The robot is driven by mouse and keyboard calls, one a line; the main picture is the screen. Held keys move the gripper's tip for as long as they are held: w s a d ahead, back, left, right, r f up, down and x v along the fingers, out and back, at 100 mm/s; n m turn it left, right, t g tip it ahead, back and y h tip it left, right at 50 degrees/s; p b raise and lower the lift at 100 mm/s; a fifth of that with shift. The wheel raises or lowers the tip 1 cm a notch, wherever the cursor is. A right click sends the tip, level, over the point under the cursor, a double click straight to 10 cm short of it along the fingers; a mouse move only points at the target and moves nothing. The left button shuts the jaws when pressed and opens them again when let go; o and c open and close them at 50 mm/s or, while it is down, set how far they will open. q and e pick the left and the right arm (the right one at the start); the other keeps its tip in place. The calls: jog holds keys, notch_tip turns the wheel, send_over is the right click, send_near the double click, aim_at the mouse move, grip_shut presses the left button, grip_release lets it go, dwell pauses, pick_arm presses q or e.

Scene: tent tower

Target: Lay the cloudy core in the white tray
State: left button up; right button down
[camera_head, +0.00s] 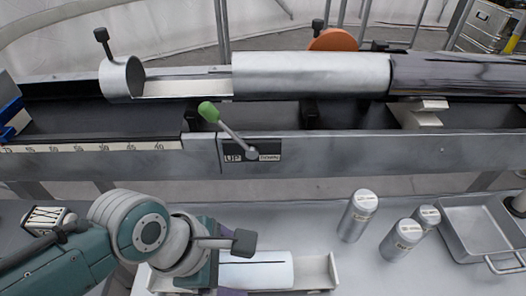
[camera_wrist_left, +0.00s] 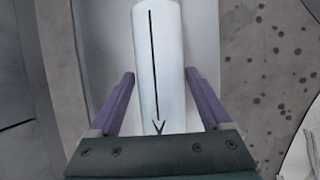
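The cloudy core (camera_head: 255,271) is a whitish cylinder with a thin black line along it. It lies in the white tray (camera_head: 323,272) at the bottom centre of the head view. In the left wrist view the core (camera_wrist_left: 170,60) shows its black line ending in an arrowhead. My left gripper (camera_wrist_left: 159,78) points at the core, with its purple fingers apart on either side of it and narrow gaps visible. In the head view my left wrist hides the core's left part. My right gripper is not in view.
Several labelled metal canisters (camera_head: 358,215) stand right of the tray, beside a metal pan (camera_head: 480,235). Behind the bench runs a long rail with a silver tube (camera_head: 310,74) and a green-knobbed lever (camera_head: 228,128). The bench between tray and canisters is clear.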

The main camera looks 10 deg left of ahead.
pick_arm(q)
jog(key=shift+o, duration=1.1)
jog(key=shift+s, duration=0.1)
jog(key=p+v, duration=0.5)
jog(key=v, duration=0.4)
jog(key=shift+a+r, duration=0.15)
jog(key=shift+r, duration=0.25)
jog(key=s+a+r+m+y+p, duration=0.25)
jog(key=s+r+m+p, duration=0.2)
jog(key=r+m, duration=0.65)
jog(key=s+a+r+m+y+p, duration=0.1)
jog(key=s+a+r+m+p, duration=0.3)
jog(key=r+m, duration=0.65)
notch_tip(320, 180, up, 35)
jog(key=d+m+p, duration=0.1)
jog(key=p, duration=3.5)
jog(key=shift+s+f+t, duration=0.25)
jog(key=shift+s+t, duration=0.05)
jog(key=shift+s, duration=0.1)
